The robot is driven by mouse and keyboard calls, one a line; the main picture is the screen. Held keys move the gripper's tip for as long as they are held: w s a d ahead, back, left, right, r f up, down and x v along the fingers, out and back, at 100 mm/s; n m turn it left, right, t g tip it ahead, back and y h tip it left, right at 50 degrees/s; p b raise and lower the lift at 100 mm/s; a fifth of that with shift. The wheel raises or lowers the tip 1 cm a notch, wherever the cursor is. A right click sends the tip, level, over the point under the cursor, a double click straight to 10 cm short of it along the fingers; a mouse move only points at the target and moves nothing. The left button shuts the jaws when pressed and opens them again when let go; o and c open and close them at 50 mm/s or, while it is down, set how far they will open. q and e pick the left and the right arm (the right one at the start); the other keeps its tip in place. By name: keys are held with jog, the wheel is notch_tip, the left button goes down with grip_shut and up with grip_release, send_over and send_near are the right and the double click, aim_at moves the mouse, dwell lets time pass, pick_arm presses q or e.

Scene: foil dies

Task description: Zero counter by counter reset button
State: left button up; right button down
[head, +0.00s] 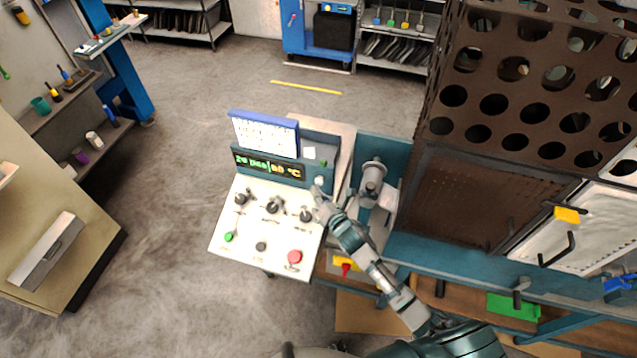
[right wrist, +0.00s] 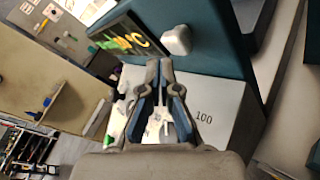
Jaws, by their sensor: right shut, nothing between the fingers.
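The control console (head: 262,225) has a white sloped panel with knobs, a green button (head: 228,237), a black button (head: 261,246) and a red button (head: 294,257). Above it is a dark housing with a lit display (head: 268,164). A pale button-like knob (head: 319,181) sits right of the display; it also shows in the right wrist view (right wrist: 177,40). I cannot read a label on it. My right gripper (head: 319,193) is shut and empty, its tips close below this knob. In the right wrist view the fingertips (right wrist: 160,66) appear apart from it. My left gripper is not in view.
A blue clipboard with a white sheet (head: 265,135) stands on the housing. A grey cylindrical fixture (head: 373,178) is right of the console. A brown perforated guard (head: 520,90) fills the upper right. Open floor (head: 170,220) lies left of the console.

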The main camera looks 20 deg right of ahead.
jog(key=shift+w, duration=0.1)
jog(key=shift+w+d+r, duration=0.1)
jog(key=shift+w+d, duration=0.15)
jog(key=shift+w+d, duration=0.3)
jog(key=shift+w, duration=0.15)
dwell(1.1)
jog(key=shift+p, duration=0.3)
jog(key=shift+s+a+p, duration=0.35)
jog(key=shift+s+a, duration=0.15)
jog(key=shift+s, duration=0.3)
jog(key=shift+s+a+p, duration=0.35)
jog(key=shift+s+a, duration=0.4)
jog(key=shift+s, duration=0.3)
jog(key=shift+s+a+p, duration=0.35)
jog(key=shift+s+a, duration=0.35)
jog(key=shift+s, duration=0.35)
